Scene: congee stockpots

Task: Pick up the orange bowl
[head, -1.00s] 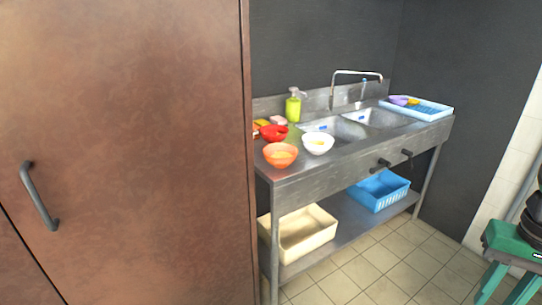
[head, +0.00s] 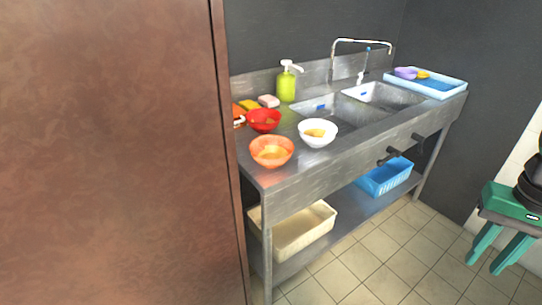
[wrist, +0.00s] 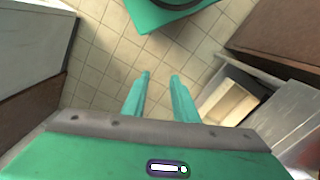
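The orange bowl (head: 271,152) stands upright on the left front corner of the steel sink counter (head: 330,165) in the head view, with something yellow-orange inside. My gripper (head: 482,267) is at the right edge of the head view, well away from the bowl and lower than the countertop. In the wrist view my gripper (wrist: 160,75) points down over the tiled floor. Its two teal fingers are apart with nothing between them. The orange bowl cannot be made out in the wrist view.
A red bowl (head: 264,120) and a white bowl (head: 317,133) stand close to the orange bowl. A green soap bottle (head: 286,84) is behind. A tall brown cabinet (head: 110,150) borders the counter's left. Cream (head: 300,235) and blue (head: 386,178) basins sit below. The floor in front is clear.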

